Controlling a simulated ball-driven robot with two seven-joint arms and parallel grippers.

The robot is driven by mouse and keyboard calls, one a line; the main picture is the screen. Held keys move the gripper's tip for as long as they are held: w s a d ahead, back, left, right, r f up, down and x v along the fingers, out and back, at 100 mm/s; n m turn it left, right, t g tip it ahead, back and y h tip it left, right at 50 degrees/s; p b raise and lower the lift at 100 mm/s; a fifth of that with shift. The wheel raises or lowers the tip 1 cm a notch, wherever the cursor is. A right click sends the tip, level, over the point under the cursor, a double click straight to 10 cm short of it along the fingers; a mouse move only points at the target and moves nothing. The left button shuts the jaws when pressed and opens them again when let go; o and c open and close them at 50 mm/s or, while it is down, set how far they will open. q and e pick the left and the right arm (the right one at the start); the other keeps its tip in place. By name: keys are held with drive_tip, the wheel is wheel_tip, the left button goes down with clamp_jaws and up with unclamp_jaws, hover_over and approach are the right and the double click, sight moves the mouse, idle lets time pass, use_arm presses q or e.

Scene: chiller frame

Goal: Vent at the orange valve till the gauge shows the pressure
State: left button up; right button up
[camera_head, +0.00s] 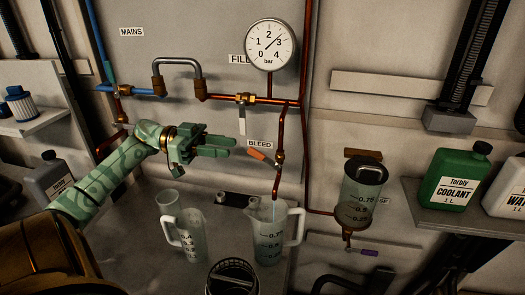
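The orange valve handle (257,154) sits beside the BLEED label on a copper pipe, slanting down to the right. The round white gauge (271,43) at the top has a 0 to 4 bar scale; its needle points between 2 and 3. My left gripper (232,147) is left of the orange handle, its green fingers pointing at it with a gap between them. It holds nothing and appears apart from the handle. A clear measuring jug (270,238) stands below the bleed pipe, with a thin pale line from the outlet into it. My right gripper is not in view.
A second jug (185,235) stands on the left. A white fill valve lever (242,120) hangs above my gripper. A clear canister (360,190) is on the right, with a purple handle (370,252) below it. A green coolant bottle (455,178) stands on the right shelf.

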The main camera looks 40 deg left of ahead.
sight(258, 151)
use_arm(q)
drive_tip(key=x, duration=0.9)
drive_tip(key=shift+w+d, duration=0.2)
drive_tip(key=shift+d, duration=0.15)
drive_tip(key=shift+c, duration=0.3)
clamp_jaws()
